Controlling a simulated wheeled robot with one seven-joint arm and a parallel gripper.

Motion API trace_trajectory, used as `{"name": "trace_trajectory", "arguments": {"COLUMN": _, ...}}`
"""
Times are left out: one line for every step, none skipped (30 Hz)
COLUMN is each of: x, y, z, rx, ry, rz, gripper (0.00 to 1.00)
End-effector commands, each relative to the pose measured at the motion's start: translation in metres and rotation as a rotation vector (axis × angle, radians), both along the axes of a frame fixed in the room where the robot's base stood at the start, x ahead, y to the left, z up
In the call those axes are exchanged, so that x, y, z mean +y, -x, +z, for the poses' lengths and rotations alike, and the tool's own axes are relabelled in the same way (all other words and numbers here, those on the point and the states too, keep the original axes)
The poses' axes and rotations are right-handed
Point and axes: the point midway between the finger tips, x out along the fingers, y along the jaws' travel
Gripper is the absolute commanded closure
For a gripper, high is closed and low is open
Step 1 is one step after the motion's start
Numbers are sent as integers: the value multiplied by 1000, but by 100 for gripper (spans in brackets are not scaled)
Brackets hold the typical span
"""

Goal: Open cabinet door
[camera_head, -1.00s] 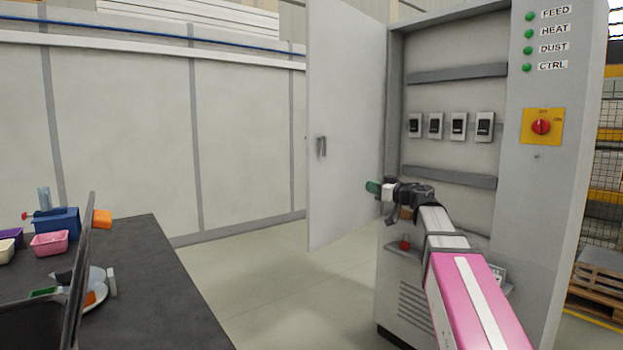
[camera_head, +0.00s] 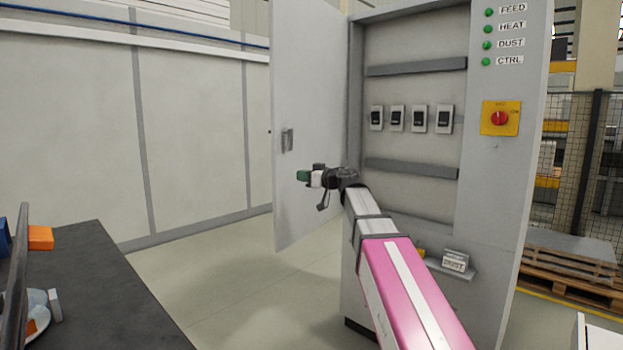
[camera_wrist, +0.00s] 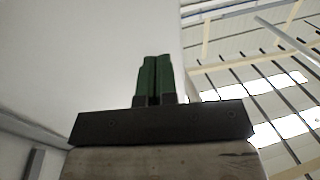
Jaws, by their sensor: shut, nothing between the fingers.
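The cabinet (camera_head: 505,165) stands right of centre in the head view. Its door (camera_head: 305,110) is swung wide open to the left and shows its inner face, with a small dark handle or latch (camera_head: 287,139). My gripper (camera_head: 303,175) is in front of the door's inner face, below and right of the latch. Its green fingers are together and empty. In the wrist view the shut fingers (camera_wrist: 154,80) show against a pale surface, probably the door, at left. I cannot tell whether they touch it.
Several breakers (camera_head: 418,118) and a red switch (camera_head: 499,118) are on the cabinet. A dark table (camera_head: 110,300) with an orange block (camera_head: 40,237) is at lower left. Pallets (camera_head: 570,270) lie at right. The floor between table and cabinet is clear.

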Motion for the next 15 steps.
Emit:
{"name": "trace_trajectory", "arguments": {"x": 9, "y": -8, "z": 0, "rx": 0, "ry": 0, "rz": 1, "gripper": 100}}
{"name": "trace_trajectory", "arguments": {"x": 14, "y": -11, "z": 0, "rx": 0, "ry": 0, "rz": 1, "gripper": 100}}
{"name": "trace_trajectory", "arguments": {"x": 21, "y": -15, "z": 0, "rx": 0, "ry": 0, "rz": 2, "gripper": 100}}
{"name": "trace_trajectory", "arguments": {"x": 25, "y": -18, "z": 0, "rx": 0, "ry": 0, "rz": 2, "gripper": 100}}
{"name": "trace_trajectory", "arguments": {"x": 29, "y": -20, "z": 0, "rx": 0, "ry": 0, "rz": 1, "gripper": 100}}
{"name": "trace_trajectory", "arguments": {"x": 35, "y": -24, "z": 0, "rx": 1, "ry": -1, "rz": 0, "gripper": 100}}
{"name": "trace_trajectory", "arguments": {"x": 39, "y": -26, "z": 0, "rx": 1, "ry": -1, "rz": 0, "gripper": 100}}
{"name": "trace_trajectory", "arguments": {"x": 42, "y": -28, "z": 0, "rx": 1, "ry": -1, "rz": 1, "gripper": 100}}
{"name": "trace_trajectory", "arguments": {"x": 47, "y": -31, "z": 0, "rx": 1, "ry": -1, "rz": 1, "gripper": 100}}
{"name": "trace_trajectory", "arguments": {"x": 50, "y": -32, "z": 0, "rx": 1, "ry": -1, "rz": 1, "gripper": 100}}
{"name": "trace_trajectory", "arguments": {"x": 52, "y": -34, "z": 0, "rx": 1, "ry": -1, "rz": 0, "gripper": 100}}
{"name": "trace_trajectory", "arguments": {"x": 55, "y": -36, "z": 0, "rx": 1, "ry": -1, "rz": -1, "gripper": 100}}
{"name": "trace_trajectory", "arguments": {"x": 57, "y": -37, "z": 0, "rx": 0, "ry": -1, "rz": -1, "gripper": 100}}
{"name": "trace_trajectory", "arguments": {"x": 58, "y": -38, "z": 0, "rx": 0, "ry": -1, "rz": -1, "gripper": 100}}
{"name": "trace_trajectory", "arguments": {"x": 60, "y": -39, "z": 0, "rx": 0, "ry": -1, "rz": -1, "gripper": 100}}
